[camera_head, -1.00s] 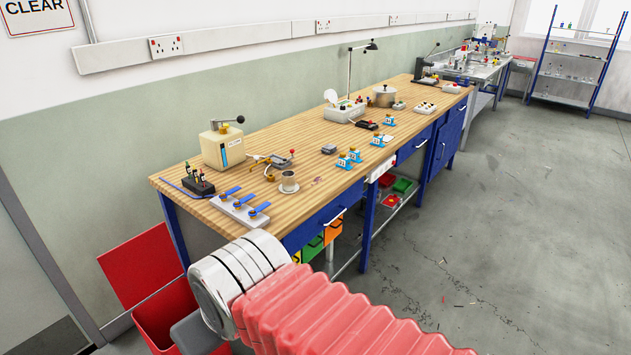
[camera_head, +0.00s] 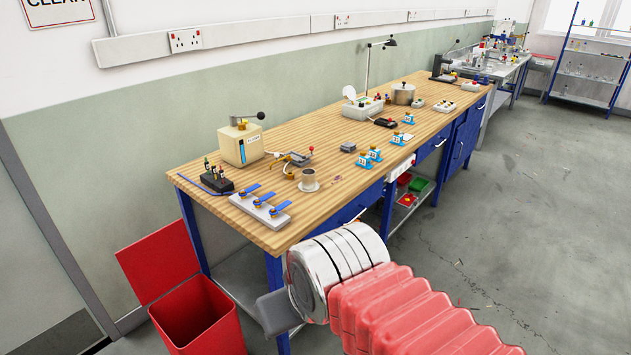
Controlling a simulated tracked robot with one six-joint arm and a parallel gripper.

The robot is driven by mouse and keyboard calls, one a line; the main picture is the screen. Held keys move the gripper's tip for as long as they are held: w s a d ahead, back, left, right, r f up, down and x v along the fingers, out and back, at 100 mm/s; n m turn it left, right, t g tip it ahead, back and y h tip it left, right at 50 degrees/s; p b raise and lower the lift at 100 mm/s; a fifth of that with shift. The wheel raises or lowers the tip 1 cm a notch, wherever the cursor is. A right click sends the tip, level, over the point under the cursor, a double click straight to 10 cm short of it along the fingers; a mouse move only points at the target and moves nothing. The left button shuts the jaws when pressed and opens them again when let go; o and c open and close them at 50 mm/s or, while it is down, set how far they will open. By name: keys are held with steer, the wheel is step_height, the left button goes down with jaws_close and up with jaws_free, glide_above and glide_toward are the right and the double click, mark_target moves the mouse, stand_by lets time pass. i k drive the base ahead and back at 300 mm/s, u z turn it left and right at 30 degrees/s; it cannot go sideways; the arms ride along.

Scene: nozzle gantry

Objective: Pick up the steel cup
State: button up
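A small steel cup (camera_head: 308,181) stands upright on a pale saucer near the front edge of the wooden workbench (camera_head: 330,130). It looks dark inside. My arm, with a red ribbed sleeve and a shiny metal end, reaches in from the lower right. A grey block at the arm's end (camera_head: 277,311) seems to be part of my gripper; its fingers cannot be made out. It is in front of and below the bench edge, well apart from the cup.
Left of the cup are a white strip with blue levers (camera_head: 260,206), a black rack (camera_head: 217,180) and a beige machine (camera_head: 240,146). Blue-and-white fittings (camera_head: 368,158) stand to its right. An open red bin (camera_head: 198,318) is on the floor. Open floor lies right.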

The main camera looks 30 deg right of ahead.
mark_target(309, 179)
steer(key=u, duration=0.05)
steer(key=i, duration=1)
steer(key=z, duration=0.05)
